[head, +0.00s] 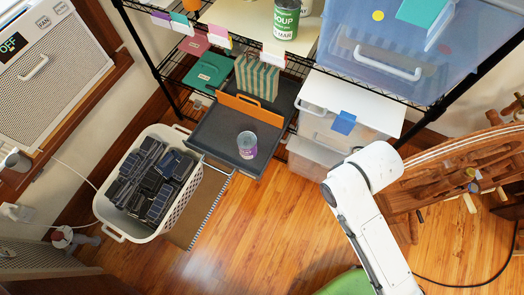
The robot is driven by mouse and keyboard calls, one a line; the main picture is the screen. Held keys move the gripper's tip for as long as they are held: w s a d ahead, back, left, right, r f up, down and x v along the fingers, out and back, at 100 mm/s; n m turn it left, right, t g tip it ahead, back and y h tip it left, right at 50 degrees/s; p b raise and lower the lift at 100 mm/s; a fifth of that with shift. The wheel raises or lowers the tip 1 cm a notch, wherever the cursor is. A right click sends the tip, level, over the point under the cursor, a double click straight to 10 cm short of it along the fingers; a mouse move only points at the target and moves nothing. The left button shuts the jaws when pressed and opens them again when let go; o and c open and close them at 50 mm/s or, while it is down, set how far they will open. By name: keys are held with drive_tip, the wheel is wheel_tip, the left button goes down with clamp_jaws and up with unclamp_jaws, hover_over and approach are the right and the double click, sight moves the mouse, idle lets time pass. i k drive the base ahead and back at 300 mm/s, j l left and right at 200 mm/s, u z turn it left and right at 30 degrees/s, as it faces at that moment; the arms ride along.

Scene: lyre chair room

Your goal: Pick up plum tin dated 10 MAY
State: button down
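A small tin with a purple and pale label (247,147) stands upright on the dark grey pulled-out tray (213,130) below the wire shelf. Its label is too small to read, so I cannot tell its date. A green soup tin (286,18) stands on the shelf above, with "MAR" on its label. Part of another tin shows beside it at the top edge. My white arm shows at the lower right, well apart from the purple tin. My gripper is not in view.
An orange divider (245,108) and a striped bag (257,76) are behind the purple tin. A white basket (112,212) of dark objects stands left of the tray. Storage boxes (325,130) and a wooden wheel (455,180) are to the right. Wooden floor in front is clear.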

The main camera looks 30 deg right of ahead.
sight(247, 141)
drive_tip(key=k+l+u, duration=0.1)
drive_tip(key=k, duration=0.35)
drive_tip(key=i+u, duration=0.65)
drive_tip(key=u, duration=0.15)
drive_tip(key=i+l+u, duration=0.25)
drive_tip(key=u, duration=0.15)
